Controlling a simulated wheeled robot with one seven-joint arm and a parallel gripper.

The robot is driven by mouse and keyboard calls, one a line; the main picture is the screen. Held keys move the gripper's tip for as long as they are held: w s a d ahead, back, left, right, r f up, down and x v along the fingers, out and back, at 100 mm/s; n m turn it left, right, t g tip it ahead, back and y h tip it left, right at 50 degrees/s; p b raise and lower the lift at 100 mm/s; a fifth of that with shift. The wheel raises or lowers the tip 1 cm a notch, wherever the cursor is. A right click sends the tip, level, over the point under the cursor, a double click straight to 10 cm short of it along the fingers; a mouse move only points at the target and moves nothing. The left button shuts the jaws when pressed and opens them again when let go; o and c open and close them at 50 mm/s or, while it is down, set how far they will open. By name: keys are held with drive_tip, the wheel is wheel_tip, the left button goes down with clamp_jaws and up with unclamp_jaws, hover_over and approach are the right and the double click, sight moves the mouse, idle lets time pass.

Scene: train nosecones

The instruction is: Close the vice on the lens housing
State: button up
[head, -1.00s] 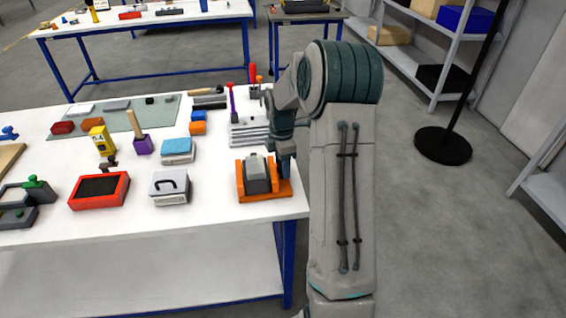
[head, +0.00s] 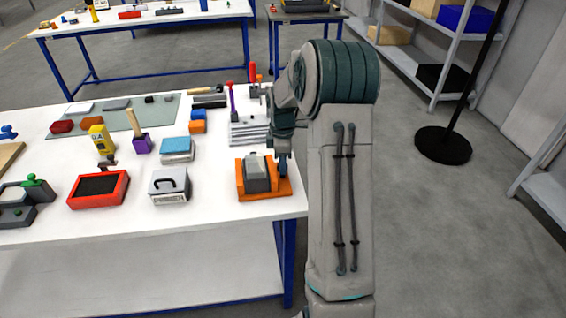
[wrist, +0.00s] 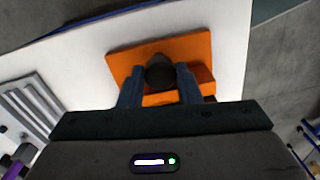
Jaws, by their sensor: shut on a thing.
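An orange vice (head: 265,194) sits near the right front corner of the white table, with a grey, sloped block (head: 256,175) upright in it, which looks like the lens housing. My gripper (head: 284,172) is low at the vice's right side, seen edge-on in the head view. In the wrist view my gripper's fingers (wrist: 160,92) straddle a dark rounded part (wrist: 160,72) over the orange base (wrist: 124,62).
A grey box with a black handle (head: 170,186) stands left of the vice. A slotted metal rack (head: 248,132) stands behind it. A red tray (head: 98,190) and a blue-topped box (head: 177,149) are farther left. Bare table separates these from the vice.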

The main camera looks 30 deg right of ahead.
drive_tip(key=shift+m, duration=1.2)
drive_tip(key=o, duration=1)
drive_tip(key=shift+c, duration=0.2)
wheel_tip(320, 180, up, 14)
drive_tip(key=b, duration=0.1)
drive_tip(key=shift+w+d, duration=0.15)
drive_tip(key=shift+d, duration=0.05)
